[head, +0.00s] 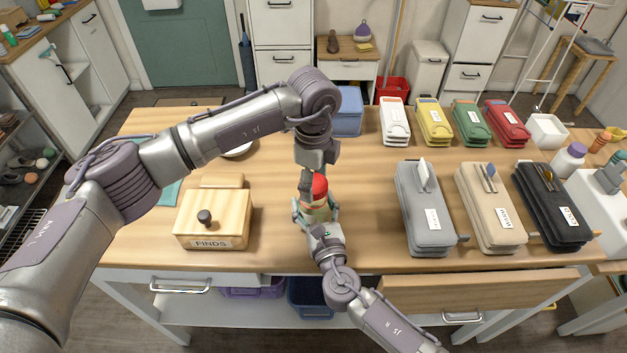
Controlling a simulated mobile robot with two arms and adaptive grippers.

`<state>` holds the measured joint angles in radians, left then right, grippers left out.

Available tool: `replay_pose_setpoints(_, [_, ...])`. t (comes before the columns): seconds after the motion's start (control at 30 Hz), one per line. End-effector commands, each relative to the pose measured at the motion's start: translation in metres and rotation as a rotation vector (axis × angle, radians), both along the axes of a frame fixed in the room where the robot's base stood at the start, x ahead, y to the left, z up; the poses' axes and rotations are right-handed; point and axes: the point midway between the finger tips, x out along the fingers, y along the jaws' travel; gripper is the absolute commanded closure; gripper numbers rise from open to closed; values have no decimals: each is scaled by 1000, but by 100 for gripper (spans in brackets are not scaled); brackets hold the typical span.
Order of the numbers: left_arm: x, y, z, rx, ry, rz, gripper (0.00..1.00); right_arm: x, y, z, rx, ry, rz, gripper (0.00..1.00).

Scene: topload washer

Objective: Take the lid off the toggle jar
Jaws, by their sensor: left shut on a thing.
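The toggle jar (316,213) stands on the wooden worktop near its front edge, with a pale greenish body and a red top (320,187). My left gripper (306,188) comes down from above at the jar's upper left. It is shut at the lid, beside the red top; its fingertips are small and partly hidden, so the exact contact is unclear. My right gripper (316,214) reaches in from the front, with its fingers on both sides of the jar body, closed around it. The lower part of the jar is partly hidden by this gripper.
A wooden box labelled FINDS (214,219) stands left of the jar. Grey (424,207), beige (489,207) and black (551,207) cases lie to the right. A blue container (348,112) stands behind. An open drawer (480,300) juts out at the front right.

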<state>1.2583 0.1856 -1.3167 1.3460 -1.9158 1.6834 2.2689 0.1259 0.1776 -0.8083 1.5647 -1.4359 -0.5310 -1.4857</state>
Motion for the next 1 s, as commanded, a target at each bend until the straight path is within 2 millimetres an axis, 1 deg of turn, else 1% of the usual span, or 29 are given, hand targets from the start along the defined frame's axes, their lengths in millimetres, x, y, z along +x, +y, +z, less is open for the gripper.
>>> replay_pose_setpoints(0.03, [0, 0, 0, 0, 0, 0, 81, -1, -1, -3, -3, 4, 0, 100])
replay_pose_setpoints(0.17, [0, 0, 5, -1, -2, 0, 81, -1, -1, -3, -3, 4, 0, 100])
replay_pose_setpoints(0.43, [0, 0, 37, 0, -1, -1, 81, -1, 0, -3, -3, 4, 0, 100])
replay_pose_setpoints(0.5, [0, 0, 40, 0, 0, -1, 81, -1, 0, -3, -3, 4, 0, 100])
replay_pose_setpoints(0.67, [0, 0, 40, 0, 1, -1, 81, -1, 0, -3, -2, 5, 0, 100])
replay_pose_setpoints(0.7, [0, 0, 40, 0, 1, -1, 81, -1, 0, -3, -2, 5, 0, 26])
replay_pose_setpoints(0.77, [0, 0, 40, 0, 1, -1, 81, -1, 0, -2, -2, 4, 0, 16])
replay_pose_setpoints(0.8, [0, 0, 40, 0, 1, -1, 81, -1, 0, -2, -2, 4, 0, 9])
replay_pose_setpoints(0.87, [0, 0, 40, 0, 1, -1, 81, 0, 0, -2, -2, 3, 0, 0])
replay_pose_setpoints(1.0, [0, 0, 40, 0, 1, -1, 81, 0, 0, -1, -1, 2, 0, 0])
